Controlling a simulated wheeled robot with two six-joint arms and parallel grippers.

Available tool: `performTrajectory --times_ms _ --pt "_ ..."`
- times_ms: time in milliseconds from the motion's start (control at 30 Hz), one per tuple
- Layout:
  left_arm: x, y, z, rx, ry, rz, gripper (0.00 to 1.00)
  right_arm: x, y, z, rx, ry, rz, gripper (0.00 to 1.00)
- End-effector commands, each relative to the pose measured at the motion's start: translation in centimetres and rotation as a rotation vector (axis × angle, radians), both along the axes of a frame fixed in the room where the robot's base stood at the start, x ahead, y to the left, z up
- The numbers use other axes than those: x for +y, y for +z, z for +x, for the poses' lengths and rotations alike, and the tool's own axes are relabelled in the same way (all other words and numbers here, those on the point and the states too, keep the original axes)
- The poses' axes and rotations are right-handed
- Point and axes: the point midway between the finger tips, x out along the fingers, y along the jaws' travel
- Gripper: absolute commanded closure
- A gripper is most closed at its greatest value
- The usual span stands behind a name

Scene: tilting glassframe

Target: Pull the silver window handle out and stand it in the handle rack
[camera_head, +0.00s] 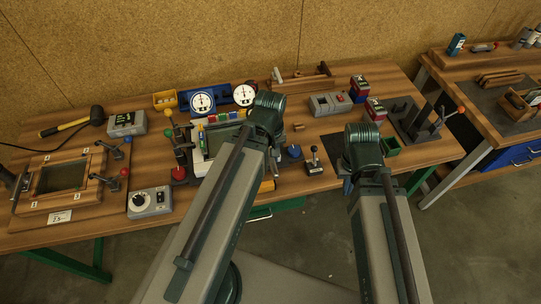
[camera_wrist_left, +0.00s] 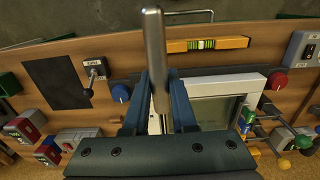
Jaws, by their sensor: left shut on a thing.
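In the left wrist view my left gripper (camera_wrist_left: 159,105) is shut on the silver window handle (camera_wrist_left: 154,50), a smooth rounded metal bar that stands up between the two blue fingers. The handle's lower end is hidden by the gripper. The pale window frame (camera_wrist_left: 255,82) with its grey pane lies just right of the fingers. In the head view my left arm covers its gripper, the handle and part of the frame (camera_head: 200,165). My right gripper is mostly hidden behind its own arm, and its fingers do not show clearly. I cannot pick out the handle rack for certain.
A yellow level (camera_wrist_left: 208,44), a blue knob (camera_wrist_left: 121,92) and a lever (camera_wrist_left: 93,72) by a dark mat (camera_wrist_left: 58,82) are near the left gripper. Two dial gauges (camera_head: 203,103) stand behind the frame. A wooden stand (camera_head: 303,80) is at the back.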

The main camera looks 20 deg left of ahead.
Motion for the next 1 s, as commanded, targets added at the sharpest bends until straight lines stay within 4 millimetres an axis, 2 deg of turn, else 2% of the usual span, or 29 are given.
performTrajectory --times_ms 133,233,600,1000 --pt "0.0 -0.5 0.0 0.0 0.0 0.0 1.0 0.0 -0.5 0.0 0.0 0.0 0.0 1.0" --pt "0.0 -1.6 0.0 0.0 0.0 0.0 1.0 0.0 -1.6 0.0 0.0 0.0 0.0 1.0" --pt "0.0 -8.6 0.0 0.0 0.0 0.0 1.0 0.0 -8.6 0.0 0.0 -0.001 0.0 1.0" --pt "0.0 -8.6 0.0 0.0 0.0 0.0 1.0 0.0 -8.6 0.0 0.0 -0.001 0.0 1.0"
